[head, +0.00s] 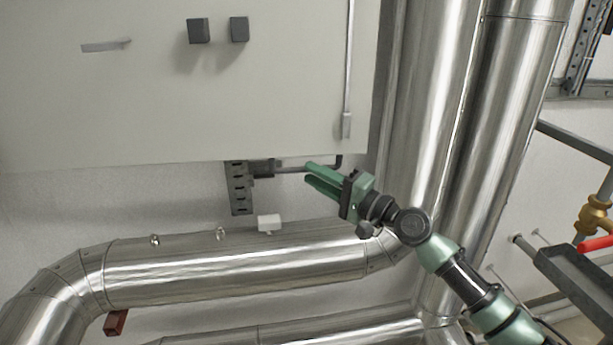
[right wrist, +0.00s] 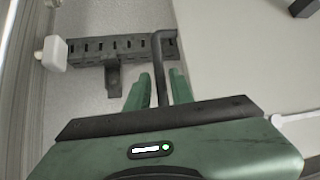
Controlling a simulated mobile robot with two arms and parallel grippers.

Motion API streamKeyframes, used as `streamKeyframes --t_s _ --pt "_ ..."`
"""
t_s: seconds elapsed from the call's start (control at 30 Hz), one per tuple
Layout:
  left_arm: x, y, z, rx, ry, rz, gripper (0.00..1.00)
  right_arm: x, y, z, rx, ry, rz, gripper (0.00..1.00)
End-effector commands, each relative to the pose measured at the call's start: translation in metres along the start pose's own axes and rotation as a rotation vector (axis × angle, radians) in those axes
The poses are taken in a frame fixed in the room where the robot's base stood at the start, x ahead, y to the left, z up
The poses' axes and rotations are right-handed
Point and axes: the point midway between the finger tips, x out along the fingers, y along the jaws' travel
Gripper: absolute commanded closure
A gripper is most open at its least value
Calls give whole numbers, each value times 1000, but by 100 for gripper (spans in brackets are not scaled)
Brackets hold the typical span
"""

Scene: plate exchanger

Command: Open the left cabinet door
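The pale cabinet front (head: 130,95) fills the upper left of the head view; it also shows at the right of the right wrist view (right wrist: 235,60). Two dark square knobs stand out from it side by side, a left one (head: 198,31) and a right one (head: 239,29). No door gap is clearly visible. My right gripper (head: 308,174) is just below the cabinet's lower edge, near its right corner, well away from the knobs. Its green fingers (right wrist: 159,88) are apart, with a dark bent rod (right wrist: 158,55) seen in the gap; contact cannot be told. My left gripper is out of view.
A grey label (head: 105,45) is on the cabinet's left part, and a thin metal bar (head: 348,70) runs down its right part. Large shiny vertical pipes (head: 430,90) stand at right. A horizontal pipe (head: 235,275) runs below. A slotted bracket (head: 238,190) is on the wall.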

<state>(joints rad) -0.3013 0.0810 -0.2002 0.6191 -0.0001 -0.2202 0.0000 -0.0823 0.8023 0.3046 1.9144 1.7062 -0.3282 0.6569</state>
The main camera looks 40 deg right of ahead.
Motion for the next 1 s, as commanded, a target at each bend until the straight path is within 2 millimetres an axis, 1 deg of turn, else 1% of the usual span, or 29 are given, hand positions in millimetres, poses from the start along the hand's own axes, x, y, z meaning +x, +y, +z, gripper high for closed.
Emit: streamKeyframes --t_s 0.03,0.1,0.3,0.43,0.9,1.0 --pt "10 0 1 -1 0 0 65 -10 7 1 2 1 2 78" --pt "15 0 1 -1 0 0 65 -21 6 1 1 0 3 78" --pt "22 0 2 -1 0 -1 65 -41 3 0 0 0 0 78" --pt "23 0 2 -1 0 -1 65 -45 1 0 0 0 1 78" --pt "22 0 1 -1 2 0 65 -44 0 0 0 0 0 78" --pt "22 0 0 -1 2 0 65 -45 6 4 -9 -8 12 78"
